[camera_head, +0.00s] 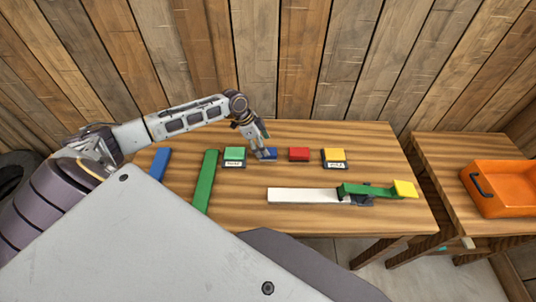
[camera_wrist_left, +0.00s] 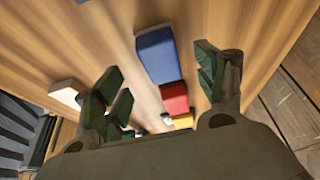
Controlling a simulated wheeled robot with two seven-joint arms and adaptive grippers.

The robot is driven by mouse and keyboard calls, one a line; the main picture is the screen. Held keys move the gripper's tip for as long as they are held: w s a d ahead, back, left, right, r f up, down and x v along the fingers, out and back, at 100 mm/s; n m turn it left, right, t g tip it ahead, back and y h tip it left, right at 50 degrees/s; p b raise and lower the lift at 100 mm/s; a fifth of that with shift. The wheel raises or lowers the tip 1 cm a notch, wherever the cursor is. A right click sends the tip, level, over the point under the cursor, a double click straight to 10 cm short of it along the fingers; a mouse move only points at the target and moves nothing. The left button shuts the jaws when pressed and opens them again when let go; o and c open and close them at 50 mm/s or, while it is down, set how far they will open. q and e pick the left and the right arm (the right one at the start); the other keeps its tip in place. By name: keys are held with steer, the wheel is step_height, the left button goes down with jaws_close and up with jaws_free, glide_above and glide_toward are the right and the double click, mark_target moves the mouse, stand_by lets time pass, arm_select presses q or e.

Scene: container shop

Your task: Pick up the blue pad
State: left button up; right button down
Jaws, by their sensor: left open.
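The blue pad (camera_head: 271,154) lies on the wooden table, between the green pad (camera_head: 235,153) and the red pad (camera_head: 299,154). My left gripper (camera_head: 259,151) is just above and beside the blue pad, and its fingers hide part of it in the head view. In the left wrist view my left gripper (camera_wrist_left: 157,82) is open, and the blue pad (camera_wrist_left: 158,55) shows in the gap between the fingers, with nothing held. Whether a finger touches the pad I cannot tell. My right gripper is not in view.
A yellow pad (camera_head: 335,154) stands right of the red one. A blue bar (camera_head: 160,163) and a green bar (camera_head: 205,181) lie left. A white bar (camera_head: 302,195) with a green and yellow piece (camera_head: 367,190) lies in front. An orange crate (camera_head: 502,188) stands on the right table.

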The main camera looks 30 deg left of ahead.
mark_target(273, 151)
arm_select(q)
steer(key=shift+p+x, duration=0.3)
steer(key=shift+x, duration=1.2)
steer(key=shift+w+d+f, duration=0.35)
steer(key=shift+f, duration=0.3)
steer(key=shift+d+f, duration=0.1)
steer(key=shift+f, duration=0.15)
steer(key=c, duration=1.1)
steer(key=shift+r, duration=0.15)
